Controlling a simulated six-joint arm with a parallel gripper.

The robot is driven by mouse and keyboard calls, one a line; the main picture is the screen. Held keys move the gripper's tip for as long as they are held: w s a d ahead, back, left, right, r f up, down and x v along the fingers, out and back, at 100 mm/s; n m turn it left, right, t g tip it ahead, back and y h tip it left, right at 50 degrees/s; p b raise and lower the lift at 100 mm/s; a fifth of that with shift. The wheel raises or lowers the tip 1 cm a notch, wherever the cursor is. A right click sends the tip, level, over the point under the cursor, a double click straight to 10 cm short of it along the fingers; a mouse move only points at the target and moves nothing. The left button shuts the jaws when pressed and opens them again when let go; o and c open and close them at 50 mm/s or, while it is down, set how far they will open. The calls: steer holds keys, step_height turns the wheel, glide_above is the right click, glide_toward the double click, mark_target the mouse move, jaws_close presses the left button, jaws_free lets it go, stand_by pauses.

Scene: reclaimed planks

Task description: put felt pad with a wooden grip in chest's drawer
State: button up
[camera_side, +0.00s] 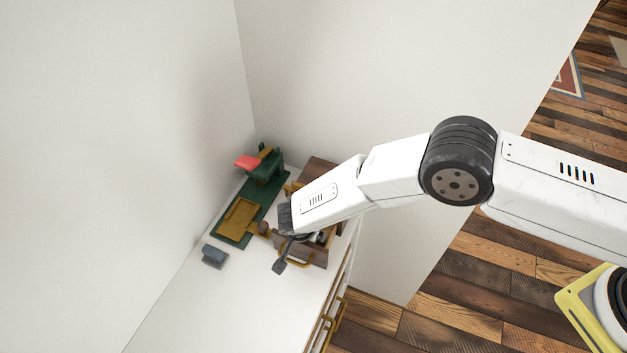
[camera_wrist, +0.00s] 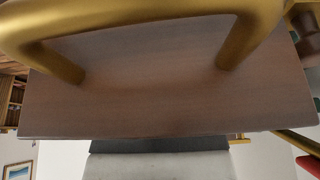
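A small blue-grey block (camera_side: 214,255) lies on the white counter left of the chest; it may be the felt pad, but no wooden grip is clear on it. The brown wooden chest (camera_side: 322,170) stands behind my wrist, mostly hidden. My gripper (camera_side: 280,267) is beside the drawer front, close to the handle. Whether it touches is unclear, as is its finger opening. In the wrist view, the wooden drawer front (camera_wrist: 150,95) and brass handle (camera_wrist: 150,22) fill most of the picture.
Walls close off the left and back. The front of the white counter (camera_side: 225,315) is clear.

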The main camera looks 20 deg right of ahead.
steer(key=shift+o, duration=0.2)
steer(key=shift+r, duration=0.15)
steer(key=shift+v, duration=6)
steer(key=shift+d, duration=0.1)
steer(key=d+r+n+g+y, duration=0.1)
steer(key=d+r+n, duration=0.1)
steer(key=d+r, duration=0.55)
steer(key=d+r+n+g+y, duration=0.15)
steer(key=d+r, duration=0.25)
steer(key=d, duration=0.7)
steer(key=s+d+r+n+t, duration=0.1)
steer(key=s+d+r+n, duration=0.1)
steer(key=s+d, duration=0.4)
steer(key=s+d+r+n+t, duration=0.1)
steer(key=s+d+r+n, duration=0.2)
steer(key=s+d, duration=0.3)
steer(key=d, duration=0.4)
steer(key=shift+s+d+r+y, duration=0.25)
steer(key=shift+d+r+y, duration=0.05)
steer(key=shift+d+y, duration=0.05)
